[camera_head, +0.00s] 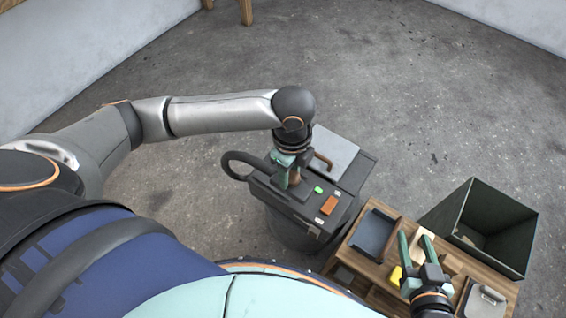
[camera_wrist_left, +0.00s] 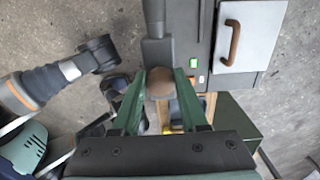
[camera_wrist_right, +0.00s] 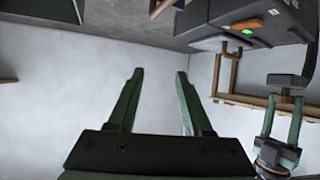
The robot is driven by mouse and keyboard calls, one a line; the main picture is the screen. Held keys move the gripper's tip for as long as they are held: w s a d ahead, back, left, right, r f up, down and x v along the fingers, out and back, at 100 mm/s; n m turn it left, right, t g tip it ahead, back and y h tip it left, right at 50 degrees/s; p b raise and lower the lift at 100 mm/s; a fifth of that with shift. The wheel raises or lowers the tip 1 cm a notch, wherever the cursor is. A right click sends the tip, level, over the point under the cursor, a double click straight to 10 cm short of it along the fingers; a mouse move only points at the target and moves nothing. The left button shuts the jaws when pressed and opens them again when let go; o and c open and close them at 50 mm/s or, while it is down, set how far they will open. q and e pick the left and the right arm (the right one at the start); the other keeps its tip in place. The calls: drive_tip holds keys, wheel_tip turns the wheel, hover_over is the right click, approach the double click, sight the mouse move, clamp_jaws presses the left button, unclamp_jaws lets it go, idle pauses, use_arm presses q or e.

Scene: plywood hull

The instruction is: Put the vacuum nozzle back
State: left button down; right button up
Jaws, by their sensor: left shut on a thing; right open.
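The vacuum unit (camera_head: 325,190) is a dark box with a green button, an orange switch and a grey lid with a brown handle. A black hose (camera_head: 235,163) loops from its left side. My left gripper (camera_head: 290,172) is over the box's left part, shut on the nozzle's brown grip (camera_wrist_left: 160,84). A dark grey nozzle part (camera_wrist_left: 156,48) extends beyond the fingers beside the box. Its far end is unclear, so I cannot tell whether it is seated. My right gripper (camera_head: 418,247) is open and empty above the wooden bench; its fingers (camera_wrist_right: 158,95) show apart in the right wrist view.
The wooden bench (camera_head: 345,258) stands right of the vacuum and holds a dark tray (camera_head: 374,236), a yellow item (camera_head: 396,276) and a grey clipboard-like item (camera_head: 484,302). A dark green open bin (camera_head: 512,250) stands behind it.

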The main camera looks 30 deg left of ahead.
drive_tip(key=w+r+n+t+y+b, duration=0.2)
drive_tip(key=r+t, duration=0.2)
drive_tip(key=r, duration=0.6)
drive_tip(key=w+r+n+t+y+b, duration=0.15)
drive_tip(key=r+t, duration=0.25)
drive_tip(key=r, duration=0.5)
use_arm(q)
drive_tip(key=w+a+f, duration=0.1)
drive_tip(key=w+f, duration=0.1)
drive_tip(key=f, duration=0.1)
drive_tip(key=w+a+f+b, duration=0.1)
drive_tip(key=a+f, duration=0.1)
drive_tip(key=f, duration=0.1)
drive_tip(key=w+a+f, duration=0.1)
drive_tip(key=w+f, duration=0.1)
drive_tip(key=f, duration=0.2)
drive_tip(key=shift+w+a, duration=0.3)
use_arm(e)
drive_tip(key=s+a+r+n+t+y, duration=0.1)
drive_tip(key=s+r+n+y, duration=0.3)
drive_tip(key=r, duration=0.5)
drive_tip(key=shift+s+a+r+t+y, duration=0.15)
drive_tip(key=shift+s+a+t+y, duration=0.2)
drive_tip(key=shift+s+t+y, duration=0.45)
use_arm(q)
drive_tip(key=shift+f, duration=0.1)
use_arm(e)
drive_tip(key=shift+w, duration=0.3)
